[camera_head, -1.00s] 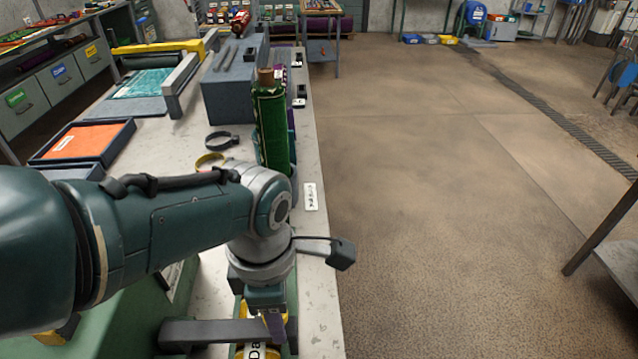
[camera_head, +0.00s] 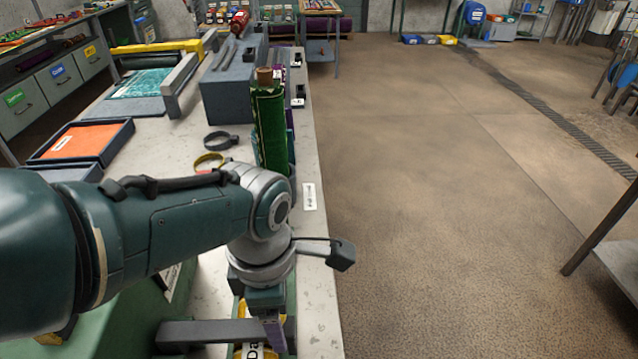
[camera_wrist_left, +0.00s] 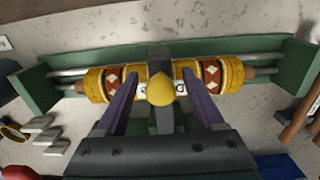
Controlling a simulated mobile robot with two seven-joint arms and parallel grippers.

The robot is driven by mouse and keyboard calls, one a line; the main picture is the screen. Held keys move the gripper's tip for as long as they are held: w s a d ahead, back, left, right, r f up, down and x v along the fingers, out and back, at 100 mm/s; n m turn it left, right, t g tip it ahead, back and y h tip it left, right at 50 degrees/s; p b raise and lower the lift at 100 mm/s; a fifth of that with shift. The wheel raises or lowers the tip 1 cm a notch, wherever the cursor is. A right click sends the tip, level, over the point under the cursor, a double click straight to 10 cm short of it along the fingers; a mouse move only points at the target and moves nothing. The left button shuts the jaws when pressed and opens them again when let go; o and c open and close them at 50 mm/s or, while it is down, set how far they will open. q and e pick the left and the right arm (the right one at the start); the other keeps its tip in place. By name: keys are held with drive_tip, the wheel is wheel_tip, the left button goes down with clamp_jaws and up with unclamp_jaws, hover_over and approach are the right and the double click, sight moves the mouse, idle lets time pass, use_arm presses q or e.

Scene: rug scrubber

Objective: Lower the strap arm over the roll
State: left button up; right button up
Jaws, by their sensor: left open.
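A yellow roll with brown-and-white patterned bands and a white label (camera_wrist_left: 234,74) lies in a green cradle (camera_wrist_left: 38,90). Part of it shows low in the head view (camera_head: 243,352). A dark grey strap arm (camera_head: 200,333) reaches across above the roll, looking roughly level; its gap to the roll cannot be told. In the left wrist view the strap arm (camera_wrist_left: 160,58) ends in a yellow knob (camera_wrist_left: 160,90). My left gripper (camera_head: 268,325) is open, its purple fingers (camera_wrist_left: 160,92) on either side of the knob. Finger contact is unclear. My right gripper is out of view.
A green bottle-like roll (camera_head: 270,130) stands upright on the bench just beyond my left arm. A dark ring clamp (camera_head: 221,140), a grey box (camera_head: 228,95) and an orange tray (camera_head: 85,140) lie farther back. Open floor lies right of the bench.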

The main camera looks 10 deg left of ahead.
use_arm(q)
wheel_tip(320, 180, up, 10)
drive_tip(key=p, duration=0.8)
drive_tip(key=shift+a, duration=0.15)
drive_tip(key=shift+f, duration=0.1)
